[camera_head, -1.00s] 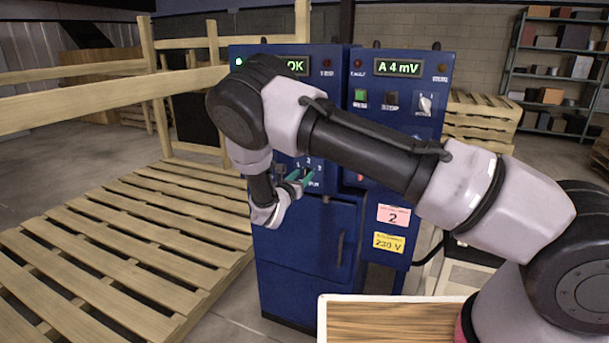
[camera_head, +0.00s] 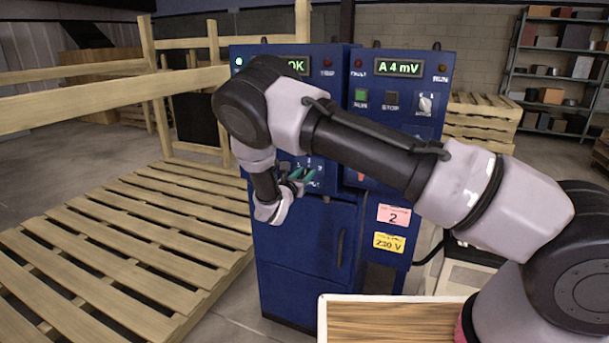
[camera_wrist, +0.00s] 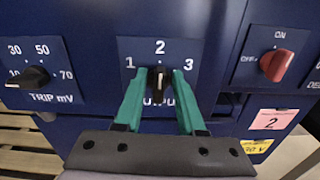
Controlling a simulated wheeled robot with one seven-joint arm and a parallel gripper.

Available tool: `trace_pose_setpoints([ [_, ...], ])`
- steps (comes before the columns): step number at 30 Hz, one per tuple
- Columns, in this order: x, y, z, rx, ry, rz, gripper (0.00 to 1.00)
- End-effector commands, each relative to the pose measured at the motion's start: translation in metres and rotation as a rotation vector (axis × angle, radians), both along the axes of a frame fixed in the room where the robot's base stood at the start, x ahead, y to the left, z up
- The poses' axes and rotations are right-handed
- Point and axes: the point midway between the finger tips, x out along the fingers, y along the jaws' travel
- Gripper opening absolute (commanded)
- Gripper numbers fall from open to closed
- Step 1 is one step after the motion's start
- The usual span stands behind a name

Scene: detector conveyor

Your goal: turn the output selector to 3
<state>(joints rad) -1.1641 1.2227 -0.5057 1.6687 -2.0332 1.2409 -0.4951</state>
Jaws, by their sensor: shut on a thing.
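The output selector (camera_wrist: 159,82) is a black knob on a blue panel, with positions 1, 2 and 3 around it. In the wrist view its light pointer mark faces up, at about 2. My gripper (camera_wrist: 158,84) has its green fingers on either side of the knob and is shut on it. The fingers partly hide the OUTPUT label below. In the head view my gripper (camera_head: 302,175) is at the front of the blue cabinet (camera_head: 305,250), and the knob is too small and covered to read.
A black TRIP mV knob (camera_wrist: 33,77) is left of the selector, and a red ON/OFF knob (camera_wrist: 275,65) is to the right. A display (camera_head: 398,68) reads A 4 mV. Wooden pallets (camera_head: 120,250) lie left of the cabinet. A wooden-topped surface (camera_head: 395,320) is in front.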

Motion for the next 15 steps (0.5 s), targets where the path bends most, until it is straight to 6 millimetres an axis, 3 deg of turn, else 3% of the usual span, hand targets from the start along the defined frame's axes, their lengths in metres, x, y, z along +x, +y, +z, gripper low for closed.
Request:
trace_pose_setpoints([
  [15,-0.0023,-0.0043,-0.0018,0.383,-0.138,0.0,0.0],
])
